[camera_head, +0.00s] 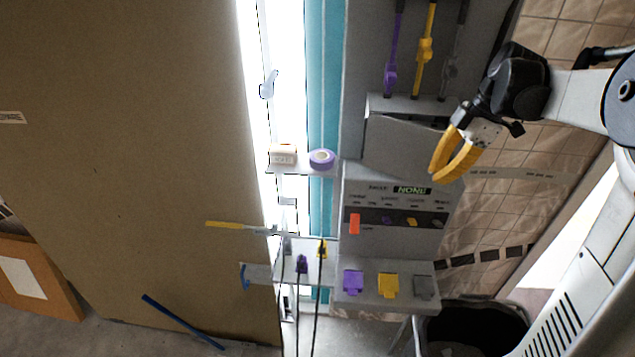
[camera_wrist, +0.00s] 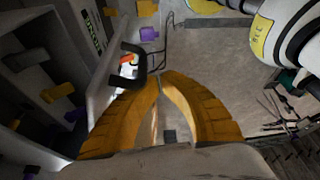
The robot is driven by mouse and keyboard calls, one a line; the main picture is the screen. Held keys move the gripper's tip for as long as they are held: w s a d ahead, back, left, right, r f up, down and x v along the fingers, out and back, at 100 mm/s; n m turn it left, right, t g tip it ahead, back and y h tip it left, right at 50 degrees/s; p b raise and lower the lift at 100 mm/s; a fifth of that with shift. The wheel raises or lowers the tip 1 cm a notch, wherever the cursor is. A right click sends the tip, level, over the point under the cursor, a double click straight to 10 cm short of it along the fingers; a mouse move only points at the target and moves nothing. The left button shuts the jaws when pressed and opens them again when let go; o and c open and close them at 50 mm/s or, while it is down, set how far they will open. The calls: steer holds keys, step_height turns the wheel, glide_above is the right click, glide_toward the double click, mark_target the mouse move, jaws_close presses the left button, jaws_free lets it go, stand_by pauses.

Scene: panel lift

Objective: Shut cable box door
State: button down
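The grey cable box (camera_head: 405,103) is on the panel, right of centre in the head view. Its door (camera_head: 398,146) stands ajar, with a dark gap along its upper side. In the wrist view the door (camera_wrist: 103,92) is a pale panel at left with a black handle (camera_wrist: 130,68). My gripper (camera_head: 436,176) is at the door's right end. In the wrist view its yellow fingertips (camera_wrist: 162,79) are together just right of the handle, with nothing visible between them. I cannot tell whether a finger touches the door or handle.
Purple and yellow levers (camera_head: 391,75) (camera_head: 425,50) hang above the box. A labelled socket panel (camera_head: 390,240) and a shelf with purple, yellow and grey blocks (camera_head: 388,286) are below. A large brown board (camera_head: 130,150) fills the left. A black bin (camera_head: 470,325) stands lower right.

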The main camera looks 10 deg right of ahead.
steer(key=w+d, duration=0.6)
steer(key=shift+w+d+r+b, duration=0.15)
steer(key=shift+w+r+b, duration=0.05)
steer(key=shift+b, duration=0.2)
stand_by(0.4)
